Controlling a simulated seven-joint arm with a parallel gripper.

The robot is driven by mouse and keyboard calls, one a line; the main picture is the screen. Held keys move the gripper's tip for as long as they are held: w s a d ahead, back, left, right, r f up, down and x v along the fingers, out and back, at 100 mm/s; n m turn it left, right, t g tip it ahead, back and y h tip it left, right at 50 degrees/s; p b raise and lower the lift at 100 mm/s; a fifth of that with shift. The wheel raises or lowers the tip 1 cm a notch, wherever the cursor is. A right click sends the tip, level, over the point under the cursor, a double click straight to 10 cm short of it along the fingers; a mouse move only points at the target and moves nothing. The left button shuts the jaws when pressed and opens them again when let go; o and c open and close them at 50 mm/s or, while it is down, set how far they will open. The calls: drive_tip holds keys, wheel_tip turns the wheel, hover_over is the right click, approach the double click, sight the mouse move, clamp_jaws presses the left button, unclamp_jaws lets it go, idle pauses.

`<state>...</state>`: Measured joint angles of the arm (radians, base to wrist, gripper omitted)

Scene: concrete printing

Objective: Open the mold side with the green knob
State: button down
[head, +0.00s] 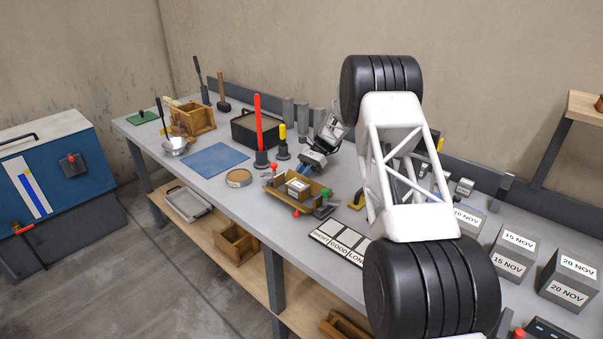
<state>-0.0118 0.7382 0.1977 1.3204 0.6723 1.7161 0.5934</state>
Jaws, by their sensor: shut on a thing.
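A small wooden mold (278,189) lies on the bench near the middle of the head view. A pale block (298,186) sits inside it. A green knob (326,192) stands at its right end, by a dark grey piece (324,211). One red knob (297,213) is on its front side and another red knob (271,167) is at its back left. My gripper (304,169) reaches down from the upper right to the mold's far edge, apart from the green knob in the picture. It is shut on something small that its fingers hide. I cannot tell what it holds.
A red-handled tool (258,130) and a yellow-handled tool (283,143) stand behind the mold. A round sieve (239,178) is at its left. A label board (340,243) lies in front at the right. Dated grey cubes (513,248) stand further right.

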drive_tip(key=shift+f, duration=0.15)
idle(0.3)
drive_tip(key=c, duration=1)
unclamp_jaws()
drive_tip(key=shift+w+d, duration=0.1)
drive_tip(key=shift+v, duration=3.8)
drive_tip(key=shift+d+f, duration=0.1)
drive_tip(key=shift+f, duration=0.05)
